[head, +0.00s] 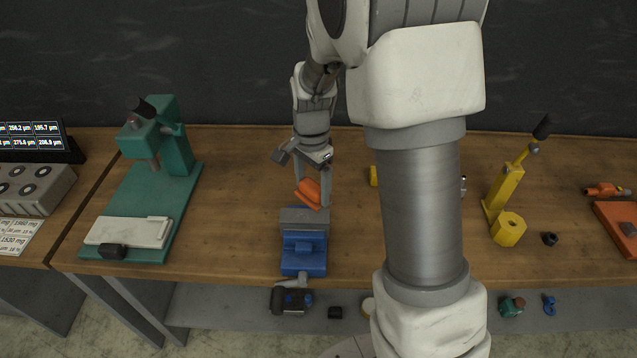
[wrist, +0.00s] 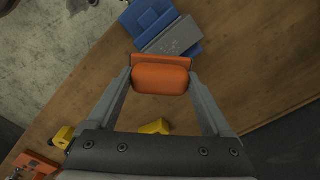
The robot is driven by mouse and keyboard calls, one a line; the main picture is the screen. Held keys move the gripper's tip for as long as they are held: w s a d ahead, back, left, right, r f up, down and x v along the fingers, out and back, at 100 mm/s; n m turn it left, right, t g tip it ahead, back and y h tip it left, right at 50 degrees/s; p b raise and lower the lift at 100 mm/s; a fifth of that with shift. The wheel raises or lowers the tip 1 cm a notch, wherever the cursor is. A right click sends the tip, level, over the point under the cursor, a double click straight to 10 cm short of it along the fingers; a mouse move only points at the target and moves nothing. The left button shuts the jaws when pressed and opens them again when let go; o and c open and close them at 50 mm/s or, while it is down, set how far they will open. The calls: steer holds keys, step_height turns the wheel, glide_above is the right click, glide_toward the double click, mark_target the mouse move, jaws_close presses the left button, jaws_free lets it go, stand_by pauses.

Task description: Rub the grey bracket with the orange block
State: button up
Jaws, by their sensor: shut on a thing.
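My gripper (head: 313,186) is shut on the orange block (head: 309,193) and holds it above the wooden table. In the wrist view the orange block (wrist: 162,78) sits between the two fingertips of my gripper (wrist: 163,80). The grey bracket (head: 303,220) lies on top of a blue vise (head: 303,258) near the table's front edge. In the wrist view the grey bracket (wrist: 172,40) shows just beyond the block, beside the blue vise (wrist: 158,18). The block is close to the bracket's far side in the head view; I cannot tell whether they touch.
A green press (head: 158,180) stands on the left of the table. A yellow lever tool (head: 505,190) and an orange tray (head: 618,228) stand at the right. A small yellow piece (head: 374,176) lies behind my arm. The wood (head: 235,210) between press and vise is clear.

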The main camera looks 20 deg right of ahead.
stand_by(0.3)
steer(key=shift+f+b, duration=1.8)
steer(key=shift+f, duration=0.65)
steer(key=o, duration=0.6)
steer(key=c, duration=0.9)
